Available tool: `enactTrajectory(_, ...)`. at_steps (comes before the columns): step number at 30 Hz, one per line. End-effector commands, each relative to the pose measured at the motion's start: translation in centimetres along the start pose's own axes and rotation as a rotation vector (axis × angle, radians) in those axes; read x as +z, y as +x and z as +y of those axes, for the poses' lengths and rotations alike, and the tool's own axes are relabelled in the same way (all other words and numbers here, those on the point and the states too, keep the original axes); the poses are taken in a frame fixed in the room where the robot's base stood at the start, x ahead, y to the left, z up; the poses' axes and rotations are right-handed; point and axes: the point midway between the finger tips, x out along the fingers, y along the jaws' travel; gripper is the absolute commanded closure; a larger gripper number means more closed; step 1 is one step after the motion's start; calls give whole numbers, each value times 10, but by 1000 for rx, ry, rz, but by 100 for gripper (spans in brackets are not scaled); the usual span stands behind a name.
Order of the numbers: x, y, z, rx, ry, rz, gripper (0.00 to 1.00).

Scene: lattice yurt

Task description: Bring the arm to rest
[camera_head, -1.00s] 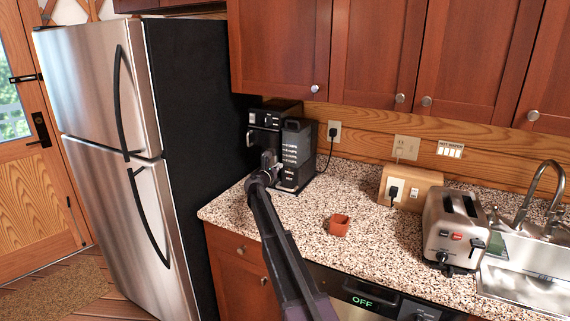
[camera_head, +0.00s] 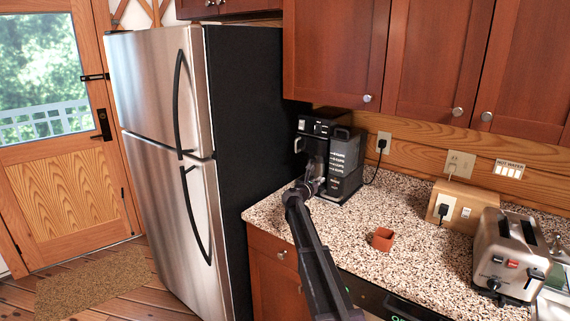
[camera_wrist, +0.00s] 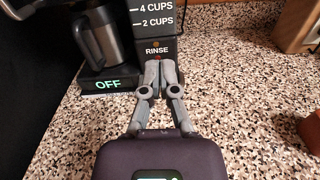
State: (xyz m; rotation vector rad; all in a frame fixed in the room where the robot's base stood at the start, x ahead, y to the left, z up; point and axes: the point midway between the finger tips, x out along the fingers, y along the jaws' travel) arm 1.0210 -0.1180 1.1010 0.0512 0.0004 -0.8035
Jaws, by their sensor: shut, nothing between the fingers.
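My gripper (camera_wrist: 157,88) is shut and empty in the wrist view. Its fingertips are close in front of the lower part of the coffee maker, by the RINSE label; I cannot tell whether they touch it. In the head view my arm reaches from the bottom edge over the counter to the coffee maker (camera_head: 347,172), where the gripper itself is small and hard to make out. A steel carafe (camera_wrist: 103,38) stands in the machine, above a display reading OFF.
The speckled counter (camera_head: 330,222) holds a small reddish-brown cup (camera_head: 383,239) right of my arm. A wooden outlet box (camera_head: 455,204) and a toaster (camera_head: 505,255) stand farther right. A fridge (camera_head: 165,150) is on the left; cabinets (camera_head: 425,65) hang above.

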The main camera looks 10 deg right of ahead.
Motion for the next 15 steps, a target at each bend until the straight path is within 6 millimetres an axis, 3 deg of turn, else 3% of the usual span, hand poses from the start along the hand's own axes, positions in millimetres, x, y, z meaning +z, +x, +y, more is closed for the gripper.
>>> enactTrajectory(8, -28, -39, -59, -120, 331, 141, 100)
enactTrajectory(15, -74, -101, -128, -350, 778, 327, 100)
